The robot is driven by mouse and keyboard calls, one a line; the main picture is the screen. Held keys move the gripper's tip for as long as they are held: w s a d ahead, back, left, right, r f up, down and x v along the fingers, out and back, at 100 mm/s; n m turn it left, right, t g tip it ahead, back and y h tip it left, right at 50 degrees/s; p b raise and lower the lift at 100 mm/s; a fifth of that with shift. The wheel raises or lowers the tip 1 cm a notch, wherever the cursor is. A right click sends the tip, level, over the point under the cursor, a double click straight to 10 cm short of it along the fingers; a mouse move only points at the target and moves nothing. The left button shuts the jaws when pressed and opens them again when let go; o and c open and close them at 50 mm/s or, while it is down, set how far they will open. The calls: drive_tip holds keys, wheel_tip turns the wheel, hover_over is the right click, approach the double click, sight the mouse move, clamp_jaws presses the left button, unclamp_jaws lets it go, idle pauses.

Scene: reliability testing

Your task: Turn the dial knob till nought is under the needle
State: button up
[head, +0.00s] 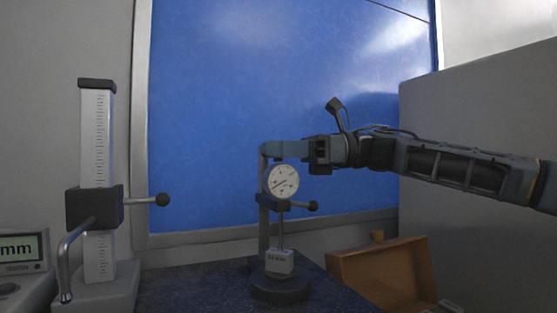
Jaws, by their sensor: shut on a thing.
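The dial gauge (282,181) has a round white face with a dark needle and hangs on a small stand in the middle of the head view. Its markings are too small to read, so I cannot tell which figure is under the needle. My gripper (284,150) reaches in from the right, level, with its fingers at the top of the dial. It is shut on the dial knob, which the fingers hide. A labelled block (279,262) sits beneath the gauge's stem on the round stand base (280,287).
A tall height gauge with a scale (97,140) stands at the left, its ball-ended lever (162,200) pointing right. A display reading "mm" (20,249) is at the far left. An open wooden box (383,274) lies right of the stand. A grey panel (480,120) stands behind my arm.

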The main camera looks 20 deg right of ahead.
drive_tip(key=n+g, duration=0.2)
drive_tip(key=g, duration=0.1)
drive_tip(key=n+g, duration=0.1)
drive_tip(key=g, duration=0.2)
drive_tip(key=shift+w+a+r+n, duration=0.1)
drive_tip(key=shift+w+n, duration=0.05)
drive_tip(key=shift+n, duration=0.25)
drive_tip(key=shift+r+n+g+h+p, duration=0.1)
drive_tip(key=shift+n+g+h+p, duration=0.4)
drive_tip(key=shift+n+g, duration=0.75)
drive_tip(key=shift+n+g+h+p, duration=0.3)
drive_tip(key=shift+n+g+p, duration=0.35)
drive_tip(key=shift+g, duration=1.1)
drive_tip(key=shift+n+g, duration=0.3)
drive_tip(key=o, duration=0.9)
